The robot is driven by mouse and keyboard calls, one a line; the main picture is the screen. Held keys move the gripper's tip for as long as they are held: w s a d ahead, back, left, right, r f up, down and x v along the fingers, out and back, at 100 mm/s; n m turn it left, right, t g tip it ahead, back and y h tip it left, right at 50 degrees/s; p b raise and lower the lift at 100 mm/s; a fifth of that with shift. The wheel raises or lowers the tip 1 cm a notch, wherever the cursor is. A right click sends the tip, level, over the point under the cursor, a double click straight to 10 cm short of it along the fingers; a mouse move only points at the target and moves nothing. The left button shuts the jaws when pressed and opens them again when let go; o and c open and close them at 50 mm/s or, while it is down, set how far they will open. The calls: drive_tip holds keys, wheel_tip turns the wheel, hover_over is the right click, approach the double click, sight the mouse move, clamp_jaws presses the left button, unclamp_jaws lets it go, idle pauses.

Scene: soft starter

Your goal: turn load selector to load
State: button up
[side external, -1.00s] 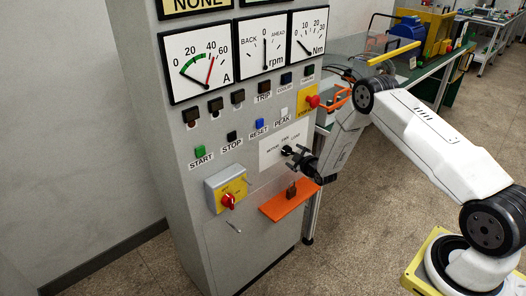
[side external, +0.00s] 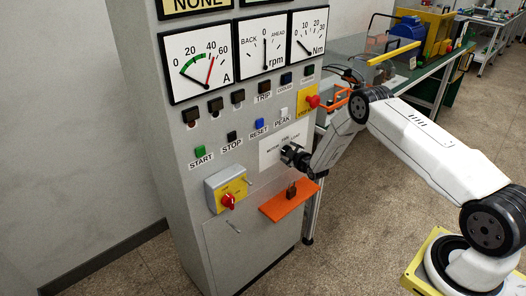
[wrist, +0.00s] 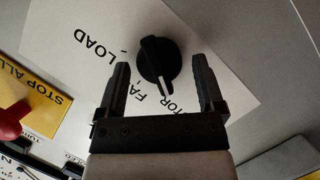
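The load selector is a black round knob (wrist: 160,58) with a raised grip bar and a pale pointer line, on a white label plate (wrist: 75,35). In the wrist view the plate appears inverted, with LOAD to the left of the knob and partly hidden lettering below it. The pointer line ends beside that lower lettering, away from LOAD. My gripper (wrist: 158,64) is open, its black fingertips on either side of the knob with a visible gap at each side. In the side view my gripper (side external: 291,155) is at the plate and hides the knob.
A red emergency button (side external: 313,101) on yellow sits above right of the plate. An orange shelf (side external: 290,203) with a padlock (side external: 291,190) projects below. Start, stop and reset buttons line the panel's left.

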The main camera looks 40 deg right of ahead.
drive_tip(key=c, duration=1)
drive_tip(key=shift+m, duration=0.3)
drive_tip(key=m+y, duration=0.1)
drive_tip(key=m+g+y, duration=0.1)
drive_tip(key=m, duration=0.1)
drive_tip(key=shift+d+r+y, duration=0.15)
drive_tip(key=shift+d+y, duration=0.15)
drive_tip(key=shift+y, duration=0.1)
drive_tip(key=m+y, duration=0.2)
drive_tip(key=m, duration=0.2)
drive_tip(key=shift+d+m+y, duration=0.25)
drive_tip(key=shift+m+y, duration=0.05)
drive_tip(key=shift+y, duration=0.1)
drive_tip(key=m+y, duration=0.1)
drive_tip(key=m, duration=0.1)
drive_tip(key=m+y, duration=0.1)
drive_tip(key=m, duration=0.1)
drive_tip(key=shift+d+t+y, duration=0.2)
drive_tip(key=shift+t+y, duration=0.2)
drive_tip(key=m, duration=0.1)
drive_tip(key=m+t+y, duration=0.1)
drive_tip(key=m, duration=0.1)
drive_tip(key=m+y, duration=0.1)
drive_tip(key=shift+d+f+m, duration=0.1)
drive_tip(key=shift+f+m, duration=0.2)
drive_tip(key=shift+m, duration=0.1)
